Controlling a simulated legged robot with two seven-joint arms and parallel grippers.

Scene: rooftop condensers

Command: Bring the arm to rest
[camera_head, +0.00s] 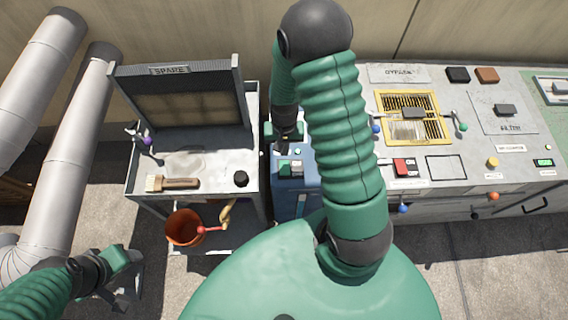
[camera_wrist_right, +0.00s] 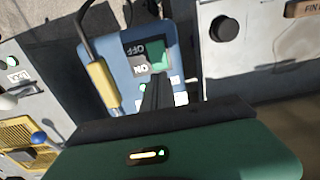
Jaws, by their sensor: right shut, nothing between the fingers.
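My right arm (camera_head: 340,130) reaches up and forward across the middle of the head view. Its gripper (camera_head: 285,142) is shut and empty, above the blue unit (camera_head: 296,203) between the cart and the bench. In the right wrist view the dark closed fingers (camera_wrist_right: 156,92) point at the blue unit's face, beside the ON/OFF switch with its green part (camera_wrist_right: 157,54). I cannot tell whether they touch it. My left gripper (camera_head: 128,280) hangs low at the lower left, beside the cart; its jaws are too unclear to read.
The cart (camera_head: 250,120) holds a SPARE filter panel (camera_head: 185,97), a brush (camera_head: 172,183) and a black knob (camera_head: 241,178); an orange bucket (camera_head: 186,228) hangs below. The bench (camera_head: 462,160) carries a yellow-framed grille (camera_head: 412,104) and a red switch (camera_head: 402,167). Large pipes (camera_head: 70,150) stand left.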

